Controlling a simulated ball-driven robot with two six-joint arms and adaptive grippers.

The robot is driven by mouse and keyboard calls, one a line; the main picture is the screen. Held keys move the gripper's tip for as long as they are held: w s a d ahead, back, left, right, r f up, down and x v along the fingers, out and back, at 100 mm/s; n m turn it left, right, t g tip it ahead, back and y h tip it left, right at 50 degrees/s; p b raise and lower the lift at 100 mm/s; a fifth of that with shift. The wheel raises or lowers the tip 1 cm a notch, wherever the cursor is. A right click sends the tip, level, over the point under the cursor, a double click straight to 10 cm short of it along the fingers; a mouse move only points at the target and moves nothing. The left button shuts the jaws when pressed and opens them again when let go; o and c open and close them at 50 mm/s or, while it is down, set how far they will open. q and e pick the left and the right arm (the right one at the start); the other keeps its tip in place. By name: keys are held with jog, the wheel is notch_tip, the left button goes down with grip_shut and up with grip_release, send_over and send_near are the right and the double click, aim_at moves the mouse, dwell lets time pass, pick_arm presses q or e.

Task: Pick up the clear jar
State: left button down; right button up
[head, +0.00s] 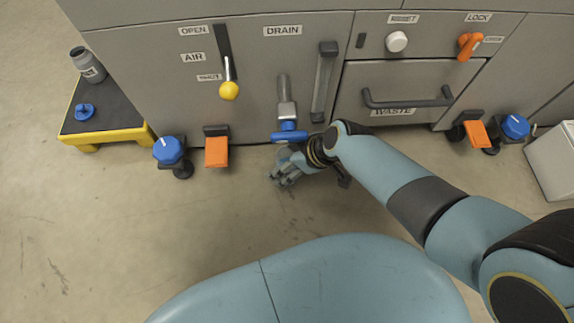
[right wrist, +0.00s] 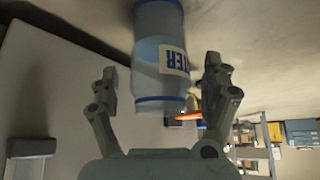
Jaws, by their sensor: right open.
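A clear, bluish jar (right wrist: 150,70) with blue at its ends and a white label, partly readable as "TER", shows in the right wrist view. It is between the two fingers of my right gripper (right wrist: 163,92), cut off by the top edge. The fingers are spread, with a gap to the jar on each side. In the head view my right gripper (head: 285,176) is low in front of the grey machine, just below the blue drain handle. The jar is hard to make out there, mostly hidden by the hand. My left gripper is not in view.
The grey machine front (head: 260,75) carries a blue drain handle (head: 289,136), orange pedals (head: 217,152) and blue knobs (head: 168,150). A yellow-edged black platform (head: 110,122) at left holds a grey bottle (head: 88,65) and a blue cap (head: 85,112). Floor at left is clear.

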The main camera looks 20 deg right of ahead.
jog(key=c, duration=1.4)
jog(key=shift+r, duration=0.1)
